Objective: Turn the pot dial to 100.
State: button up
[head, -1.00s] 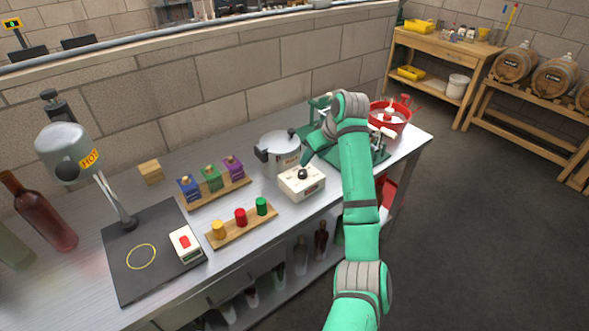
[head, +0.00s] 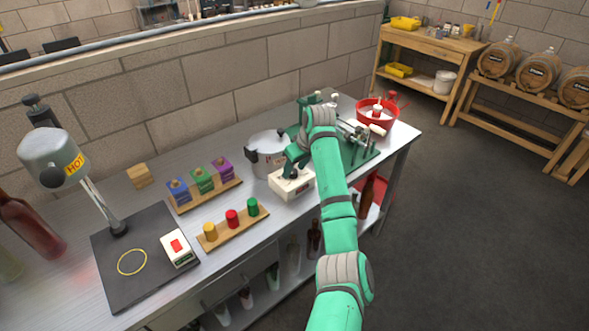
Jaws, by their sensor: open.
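The pot (head: 264,150) is a silver metal vessel with dark handles, standing on the metal bench near the wall. A white box (head: 296,186) with a dark knob on top, seemingly the pot dial, sits in front of it. My gripper (head: 292,172) is right at the top of this box and covers the knob. The fingers look spread around or just above the knob; I cannot tell whether they touch it. The dial's markings are too small to read.
A green mat with metal tools (head: 358,138) and a red basin (head: 378,116) lie to the right. Left are a rack of colored blocks (head: 204,192), a rack of colored pegs (head: 232,228) and a lamp marked HOT (head: 56,156).

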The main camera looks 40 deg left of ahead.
jog(key=shift+a+f, duration=0.1)
jog(key=shift+f, duration=0.2)
jog(key=c, duration=1)
jog(key=shift+c, duration=0.2)
